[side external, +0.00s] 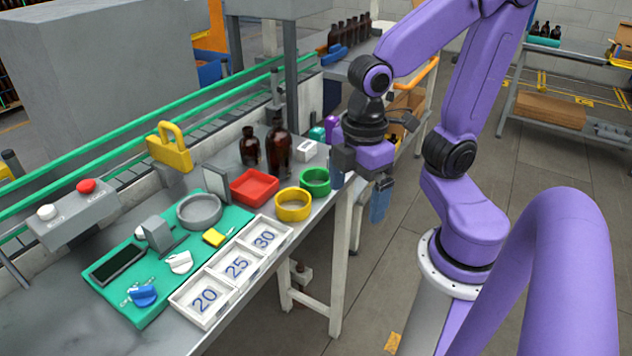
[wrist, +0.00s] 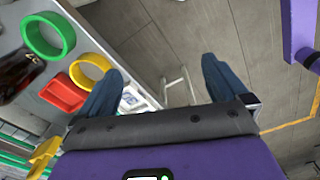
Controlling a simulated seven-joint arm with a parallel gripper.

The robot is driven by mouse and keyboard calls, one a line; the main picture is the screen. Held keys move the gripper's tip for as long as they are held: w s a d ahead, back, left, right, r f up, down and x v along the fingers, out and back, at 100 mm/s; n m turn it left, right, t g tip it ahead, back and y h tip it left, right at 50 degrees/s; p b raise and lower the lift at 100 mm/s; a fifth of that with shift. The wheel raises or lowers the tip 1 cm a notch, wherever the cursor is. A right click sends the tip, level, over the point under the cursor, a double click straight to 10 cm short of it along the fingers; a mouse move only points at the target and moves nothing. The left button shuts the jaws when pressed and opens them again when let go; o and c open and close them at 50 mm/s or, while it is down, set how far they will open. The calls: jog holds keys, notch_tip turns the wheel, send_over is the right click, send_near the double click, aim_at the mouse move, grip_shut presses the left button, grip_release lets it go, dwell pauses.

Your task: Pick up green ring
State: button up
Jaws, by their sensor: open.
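The green ring (side external: 315,182) lies flat at the right end of the workbench, beside the yellow ring (side external: 293,205). In the wrist view the green ring (wrist: 47,36) is at the upper left, clear of the fingers. My gripper (side external: 368,200) is past the bench's right edge, to the right of the green ring and above the floor level. In the wrist view my gripper (wrist: 160,85) has its two blue fingers wide apart. Nothing is between them but the floor and a bench leg far below.
Two amber bottles (side external: 278,150) stand behind the rings. A red tray (side external: 254,187) is to the left of the green ring. A green mat (side external: 150,300) with small items and white numbered bins (side external: 238,268) fill the front. A small white box (side external: 305,150) stands behind the green ring.

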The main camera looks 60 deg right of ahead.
jog(key=w+d+r+n, duration=0.1)
jog(key=w+d+r, duration=0.1)
jog(key=w, duration=0.3)
jog(key=w+d+r+n, duration=0.1)
jog(key=w+d+r, duration=0.15)
jog(key=w, duration=0.25)
notch_tip(320, 180, up, 3)
jog(key=n, duration=0.2)
send_over(316, 176)
jog(key=s+a, duration=0.1)
jog(key=a, duration=0.2)
jog(key=f, duration=1.7)
jog(key=shift+s+d+f, duration=0.15)
jog(key=shift+s+f, duration=0.15)
jog(key=shift+f, duration=0.05)
jog(key=c, duration=0.9)
